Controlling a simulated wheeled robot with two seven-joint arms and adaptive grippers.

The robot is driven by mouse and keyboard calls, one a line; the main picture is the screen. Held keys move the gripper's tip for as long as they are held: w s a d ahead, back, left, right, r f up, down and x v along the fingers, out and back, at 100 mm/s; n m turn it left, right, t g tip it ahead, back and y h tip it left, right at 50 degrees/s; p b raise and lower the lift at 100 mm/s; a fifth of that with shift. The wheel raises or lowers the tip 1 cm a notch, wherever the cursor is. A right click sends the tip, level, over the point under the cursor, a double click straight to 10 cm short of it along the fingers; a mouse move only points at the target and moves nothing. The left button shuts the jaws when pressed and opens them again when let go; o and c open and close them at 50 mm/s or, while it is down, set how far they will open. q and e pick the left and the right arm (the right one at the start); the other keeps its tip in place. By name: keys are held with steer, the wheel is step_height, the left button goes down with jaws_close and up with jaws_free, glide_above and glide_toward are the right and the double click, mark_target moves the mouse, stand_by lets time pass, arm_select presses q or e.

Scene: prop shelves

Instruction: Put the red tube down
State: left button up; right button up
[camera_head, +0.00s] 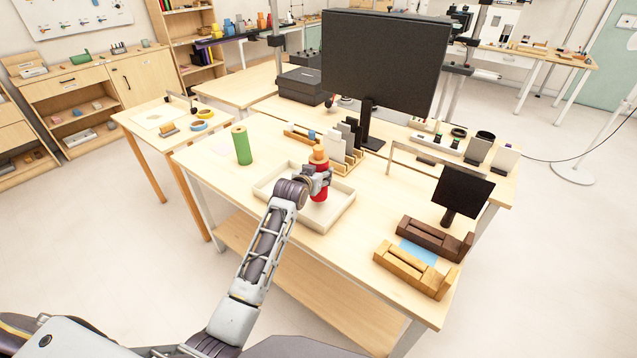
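The red tube (320,190) has an orange top and stands upright over the white tray (340,217) on the wooden table. My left gripper (318,178) reaches in from the lower left and is closed around the tube's middle. The fingers hide part of the tube. I cannot tell whether the tube's base touches the tray floor. A green tube (242,145) stands upright on the table left of the tray. My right gripper is not in view.
Behind the tray are a wooden rack (333,149) and a large black monitor (384,60). At right stand a small black screen (462,192), a dark brown wooden holder (435,239) and a light wooden holder (414,270). The table between the green tube and tray is clear.

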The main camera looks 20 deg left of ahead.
arm_select(q)
steer(key=shift+f, duration=1.9)
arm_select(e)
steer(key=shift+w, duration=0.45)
arm_select(q)
steer(key=o, duration=1.1)
steer(key=shift+f, duration=0.1)
steer(key=shift+o, duration=0.5)
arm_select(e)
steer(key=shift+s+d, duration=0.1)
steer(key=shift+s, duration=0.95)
arm_select(q)
steer(key=shift+s, duration=0.15)
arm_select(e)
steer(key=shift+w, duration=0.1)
